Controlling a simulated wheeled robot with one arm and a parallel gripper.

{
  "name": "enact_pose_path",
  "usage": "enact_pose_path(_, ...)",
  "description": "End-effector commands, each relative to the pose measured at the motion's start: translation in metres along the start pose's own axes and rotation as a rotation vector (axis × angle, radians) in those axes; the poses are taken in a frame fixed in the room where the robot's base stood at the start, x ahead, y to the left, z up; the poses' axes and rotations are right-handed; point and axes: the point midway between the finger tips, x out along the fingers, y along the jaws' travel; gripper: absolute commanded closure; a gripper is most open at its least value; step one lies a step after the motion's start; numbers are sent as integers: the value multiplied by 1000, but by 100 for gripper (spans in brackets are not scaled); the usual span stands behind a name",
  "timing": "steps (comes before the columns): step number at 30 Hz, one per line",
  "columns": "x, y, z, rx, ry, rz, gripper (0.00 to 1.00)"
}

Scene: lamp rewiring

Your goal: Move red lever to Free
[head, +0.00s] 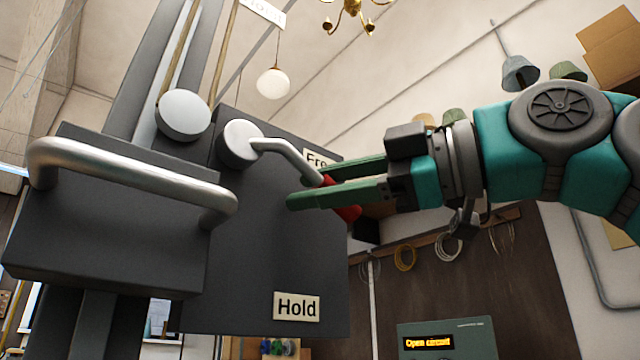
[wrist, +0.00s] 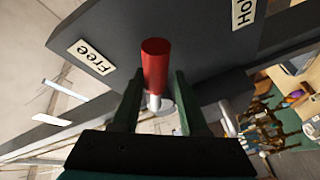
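The red lever is a bent silver arm (head: 288,155) on a round pivot (head: 238,143), fixed to a dark panel (head: 265,235). Its red handle (head: 349,212) is at the panel's right side, just below the partly hidden "Free" label (head: 317,158) and well above the "Hold" label (head: 296,307). My gripper (head: 320,185) reaches in from the right, its green fingers apart on either side of the red handle. In the wrist view the red handle (wrist: 155,65) stands between the fingertips, with a gap visible on the right. The "Free" label (wrist: 91,57) shows to its left.
A dark box with a thick silver bar handle (head: 135,180) stands in front of the panel at left. A second round knob (head: 182,115) sits above it. A green device (head: 447,338) at lower right displays "Open circuit". A globe lamp (head: 273,83) hangs behind.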

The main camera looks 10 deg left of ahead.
Motion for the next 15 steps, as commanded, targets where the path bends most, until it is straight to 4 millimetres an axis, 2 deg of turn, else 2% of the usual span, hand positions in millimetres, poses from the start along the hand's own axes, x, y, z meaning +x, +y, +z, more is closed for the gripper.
enact_pose_path(8, -15, 0, 0, 0, 0, 0, 58)
enact_pose_path(15, -54, 0, -2, -1, 2, 3, 58)
